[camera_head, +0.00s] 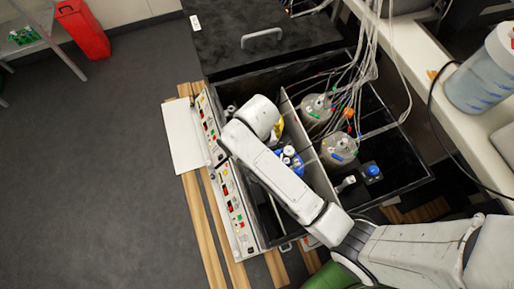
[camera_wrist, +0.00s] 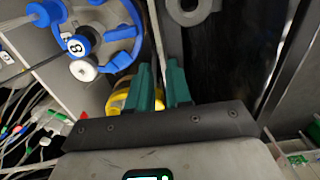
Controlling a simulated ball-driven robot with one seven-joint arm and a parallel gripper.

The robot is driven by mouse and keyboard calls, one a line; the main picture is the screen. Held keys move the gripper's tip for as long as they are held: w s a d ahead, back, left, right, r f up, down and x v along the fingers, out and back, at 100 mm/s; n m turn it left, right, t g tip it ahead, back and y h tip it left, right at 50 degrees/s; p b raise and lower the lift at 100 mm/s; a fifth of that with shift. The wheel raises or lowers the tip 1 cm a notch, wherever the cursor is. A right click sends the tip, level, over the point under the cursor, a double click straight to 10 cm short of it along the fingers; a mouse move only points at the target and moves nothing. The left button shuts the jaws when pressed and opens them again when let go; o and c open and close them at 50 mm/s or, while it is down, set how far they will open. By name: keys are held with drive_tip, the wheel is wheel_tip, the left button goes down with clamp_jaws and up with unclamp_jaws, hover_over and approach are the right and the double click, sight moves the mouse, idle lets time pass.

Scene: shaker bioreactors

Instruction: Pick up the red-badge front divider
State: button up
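A thin grey divider panel (camera_head: 317,172) runs lengthwise through the black open box in the head view. A thin upright edge, probably the same panel, shows in the wrist view (camera_wrist: 154,30). I cannot make out a red badge on it. My gripper's green fingers (camera_wrist: 163,85) stand one on each side of this edge, close to it. Whether they press on it cannot be told. In the head view my arm hides the fingers and part of the panel.
Glass vessels with tubes (camera_head: 340,149) stand right of the divider. A blue-capped item (camera_head: 291,160) and a yellow item (camera_head: 278,128) sit left of it, close to my arm. A control panel (camera_head: 232,200) lines the box's left side. A blue wheel-like part (camera_wrist: 107,35) is near the fingers.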

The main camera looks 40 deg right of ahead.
drive_tip(key=f, duration=0.5)
drive_tip(key=shift+s+a, duration=0.2)
drive_tip(key=shift+a, duration=0.05)
clamp_jaws()
